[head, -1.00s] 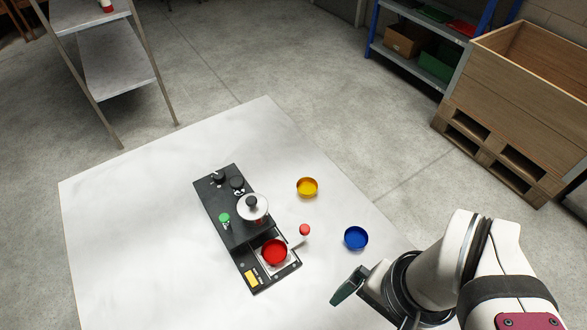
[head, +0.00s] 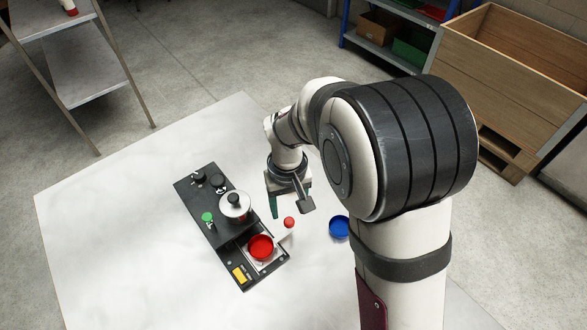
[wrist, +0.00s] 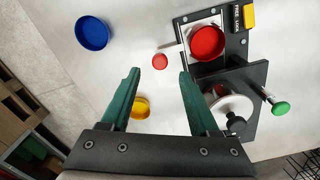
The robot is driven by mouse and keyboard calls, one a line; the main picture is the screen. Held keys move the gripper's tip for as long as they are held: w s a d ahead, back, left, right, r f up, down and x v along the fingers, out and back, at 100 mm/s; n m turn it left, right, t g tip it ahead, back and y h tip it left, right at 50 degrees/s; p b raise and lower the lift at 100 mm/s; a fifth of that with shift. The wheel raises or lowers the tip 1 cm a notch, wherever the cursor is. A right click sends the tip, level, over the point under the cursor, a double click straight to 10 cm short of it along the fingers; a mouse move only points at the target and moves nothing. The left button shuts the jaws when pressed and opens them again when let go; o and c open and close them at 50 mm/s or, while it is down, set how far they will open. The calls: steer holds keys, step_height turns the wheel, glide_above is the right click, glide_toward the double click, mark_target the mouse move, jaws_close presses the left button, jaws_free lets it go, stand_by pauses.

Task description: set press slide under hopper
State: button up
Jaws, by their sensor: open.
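The black press (head: 222,240) lies on the pale table, its slide (head: 274,257) drawn out at the front end. A red dish (head: 261,247) sits on the slide, which also shows in the wrist view under the red dish (wrist: 207,43). A red-knobbed handle (head: 289,222) sticks out sideways from the slide. The hopper (head: 234,207), round and silvery with a black knob, stands behind the red dish. My gripper (head: 290,208) is open and empty above the table beside the press. In the wrist view, the red knob (wrist: 160,62) appears between the green fingertips, apart from both.
A blue dish (head: 339,227) stands right of the press, partly behind my arm. A yellow dish (wrist: 140,107) shows between the fingers in the wrist view. The press also carries a green knob (head: 207,217) and black knobs. The table left of the press is clear.

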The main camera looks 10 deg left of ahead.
mark_target(289, 220)
step_height(289, 220, down, 5)
steer(key=shift+f, duration=0.1)
jaws_close()
stand_by(0.3)
steer(key=shift+w, duration=0.1)
stand_by(1.1)
